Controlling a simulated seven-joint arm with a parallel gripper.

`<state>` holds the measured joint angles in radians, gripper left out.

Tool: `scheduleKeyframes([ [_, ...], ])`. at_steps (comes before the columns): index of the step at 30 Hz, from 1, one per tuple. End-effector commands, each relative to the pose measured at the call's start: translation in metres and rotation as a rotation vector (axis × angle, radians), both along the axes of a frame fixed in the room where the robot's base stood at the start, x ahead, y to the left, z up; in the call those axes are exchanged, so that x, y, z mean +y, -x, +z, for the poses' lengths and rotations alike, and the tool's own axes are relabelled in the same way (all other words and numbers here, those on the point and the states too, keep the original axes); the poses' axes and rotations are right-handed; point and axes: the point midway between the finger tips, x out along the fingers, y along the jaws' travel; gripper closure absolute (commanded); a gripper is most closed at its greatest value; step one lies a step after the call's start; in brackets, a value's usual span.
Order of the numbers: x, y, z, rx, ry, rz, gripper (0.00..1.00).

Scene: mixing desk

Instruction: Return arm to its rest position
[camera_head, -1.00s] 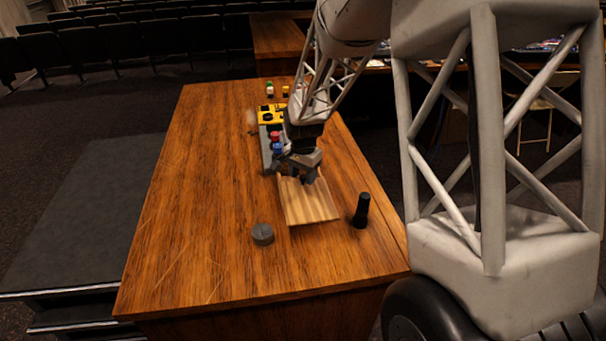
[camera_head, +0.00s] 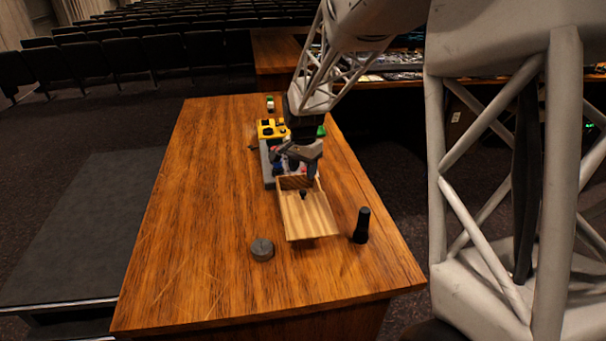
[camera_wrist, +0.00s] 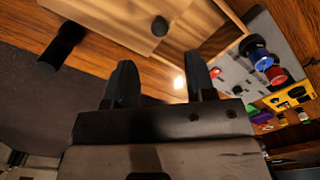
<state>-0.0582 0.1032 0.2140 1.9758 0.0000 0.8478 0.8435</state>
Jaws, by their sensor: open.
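My gripper (camera_head: 301,165) is open and empty above the far end of a light wooden tray (camera_head: 308,222) on the wooden desk. In the wrist view the two dark fingertips of my gripper (camera_wrist: 160,80) stand apart with nothing between them. A small dark knob-like piece (camera_head: 303,194) sits in the tray; it also shows in the wrist view (camera_wrist: 160,26). My gripper and wrist partly hide a grey panel (camera_head: 268,176) and the coloured pieces on it.
A black cylinder (camera_head: 361,226) stands right of the tray. A grey round weight (camera_head: 262,249) sits at its front left. Beyond are a yellow box (camera_head: 266,131) and a small green-and-white item (camera_head: 270,104). The desk's left side is clear.

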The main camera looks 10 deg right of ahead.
Motion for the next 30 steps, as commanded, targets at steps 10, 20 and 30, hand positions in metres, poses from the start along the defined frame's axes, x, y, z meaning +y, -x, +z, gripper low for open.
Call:
scheduleKeyframes([
  [10,0.000,0.000,0.001,0.000,0.000,0.000,0.50],
  [20,-0.004,0.019,0.018,-0.013,0.000,0.038,0.50],
  [30,-0.014,0.081,0.063,-0.053,0.004,0.163,0.50],
])
